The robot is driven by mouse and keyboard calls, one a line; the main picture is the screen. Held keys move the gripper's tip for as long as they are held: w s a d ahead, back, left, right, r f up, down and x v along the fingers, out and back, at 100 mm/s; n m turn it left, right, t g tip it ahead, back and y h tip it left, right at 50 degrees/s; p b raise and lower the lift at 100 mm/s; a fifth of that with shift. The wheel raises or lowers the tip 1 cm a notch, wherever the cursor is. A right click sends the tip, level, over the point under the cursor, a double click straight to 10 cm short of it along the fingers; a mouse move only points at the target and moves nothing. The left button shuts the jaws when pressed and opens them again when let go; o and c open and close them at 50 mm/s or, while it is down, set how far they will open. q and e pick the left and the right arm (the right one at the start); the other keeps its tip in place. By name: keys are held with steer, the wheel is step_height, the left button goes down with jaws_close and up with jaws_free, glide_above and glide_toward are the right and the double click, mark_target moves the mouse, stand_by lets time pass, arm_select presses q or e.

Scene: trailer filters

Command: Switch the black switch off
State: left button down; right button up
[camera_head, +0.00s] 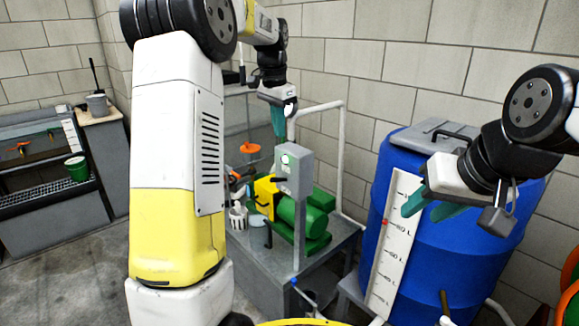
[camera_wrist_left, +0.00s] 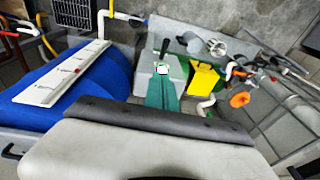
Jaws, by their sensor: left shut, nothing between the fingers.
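A grey switch box (camera_head: 296,172) stands on a post beside the green pump (camera_head: 316,222). A green-and-white round mark shows on its face, and a small black part that looks like the switch (camera_head: 278,182) sticks out low on its left side. I cannot tell the switch's position. My left gripper (camera_head: 279,128) is shut and empty, above the box in the head view. My right gripper (camera_head: 428,207) is open and empty, in front of the blue barrel.
The blue barrel (camera_head: 462,250) with a white scale strip (camera_head: 391,245) stands to the right. A sink bench (camera_head: 55,225) stands at the far left. Open floor lies at the left.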

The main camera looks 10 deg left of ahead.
arm_select(q)
glide_toward(272, 179)
steer(key=w+d+f, duration=0.2)
steer(key=w+f, duration=0.1)
steer(key=f, duration=0.2)
steer(key=shift+w+a+f, duration=0.15)
steer(key=shift+a+f, duration=0.05)
steer(key=shift+f, duration=0.65)
steer(key=shift+s+a+f+t+h, duration=0.2)
steer(key=shift+s+t+h, duration=0.1)
steer(key=shift+t+h, duration=0.15)
steer(key=shift+s+a+f+t+h, duration=0.35)
steer(key=shift+f+t+h, duration=0.1)
steer(key=shift+t, duration=0.2)
steer(key=shift+s+a+f, duration=0.2)
steer(key=shift+s+f, duration=0.15)
steer(key=shift+f, duration=0.45)
steer(key=shift+r, duration=0.1)
steer(key=shift+r, duration=0.75)
